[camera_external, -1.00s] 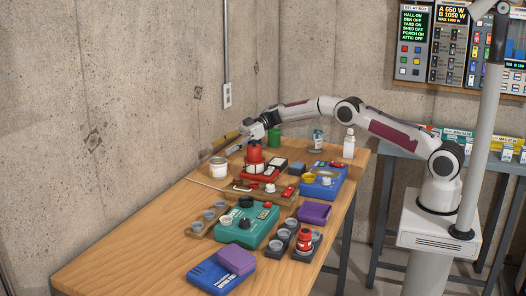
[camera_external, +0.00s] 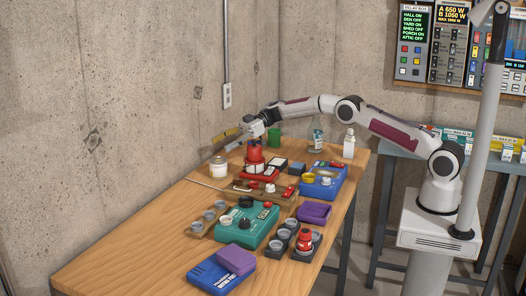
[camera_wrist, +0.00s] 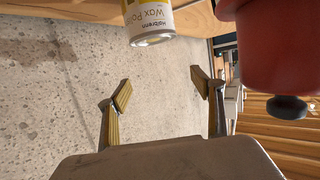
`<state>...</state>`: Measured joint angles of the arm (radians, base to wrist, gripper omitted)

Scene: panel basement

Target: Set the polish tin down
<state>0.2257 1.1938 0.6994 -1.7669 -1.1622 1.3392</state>
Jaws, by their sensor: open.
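The polish tin (camera_external: 219,168) is a white and yellow can standing upright on the wooden workbench, near its wall-side edge. In the wrist view the tin (camera_wrist: 165,22) shows at the top with a "Wax Polish" label, partly cut off by the frame. My gripper (camera_external: 230,141) is above the tin and close to the concrete wall. In the wrist view my gripper (camera_wrist: 161,89) has its yellow-padded fingers spread with nothing between them. The tin is apart from both fingers.
A red device (camera_external: 255,153) stands just right of the tin; it looms at the right of the wrist view (camera_wrist: 275,50). A green cup (camera_external: 274,137) and white bottle (camera_external: 349,146) stand behind. Teal (camera_external: 258,232) and blue cases crowd the middle. The near left bench is clear.

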